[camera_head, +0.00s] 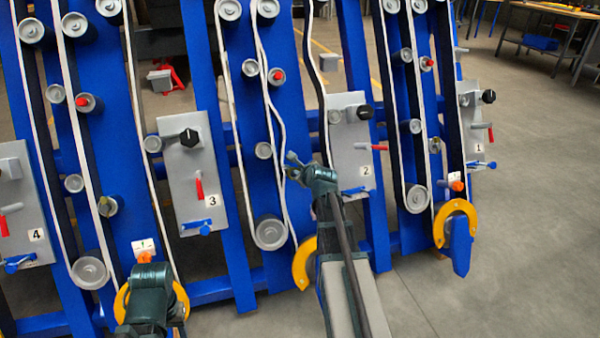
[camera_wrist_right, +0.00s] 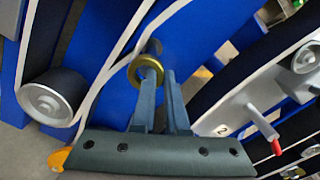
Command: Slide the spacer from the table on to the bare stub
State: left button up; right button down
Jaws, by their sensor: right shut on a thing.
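The spacer is a brass-coloured ring (camera_wrist_right: 146,72) at the fingertips of my right gripper (camera_wrist_right: 160,78) in the right wrist view. The gripper is shut on it. A short grey stub (camera_wrist_right: 153,46) on the blue panel shows just beyond the ring, roughly in line with it; I cannot tell whether the ring touches it or is around its end. In the head view my right gripper (camera_head: 296,162) is at the middle blue panel, left of plate 2, and hides the spacer and stub. My left gripper (camera_head: 147,285) is low at the left; its fingertips are not clear.
White belts (camera_head: 275,110) run over grey rollers (camera_head: 270,232) close to my right gripper. Plate 2 (camera_head: 352,175), with its red handle, stands just right of it. Yellow curved guards (camera_head: 304,263) are low on the panels. Open floor (camera_head: 510,240) lies at the right.

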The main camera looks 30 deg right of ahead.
jog(key=shift+w, duration=0.15)
jog(key=shift+s+a+r, duration=0.1)
jog(key=shift+s+r, duration=0.1)
jog(key=shift+s, duration=0.25)
jog(key=shift+w+r+p, duration=0.1)
jog(key=shift+p, duration=0.25)
dwell(0.3)
jog(key=shift+w+d+f+b, duration=0.2)
jog(key=shift+w+f+b, duration=0.1)
jog(key=shift+w, duration=0.1)
dwell(1.1)
jog(key=shift+s+r, duration=0.1)
jog(key=shift+s+a+r+p, duration=0.1)
jog(key=shift+s+r+p, duration=0.1)
jog(key=shift+s+p, duration=0.15)
dwell(0.8)
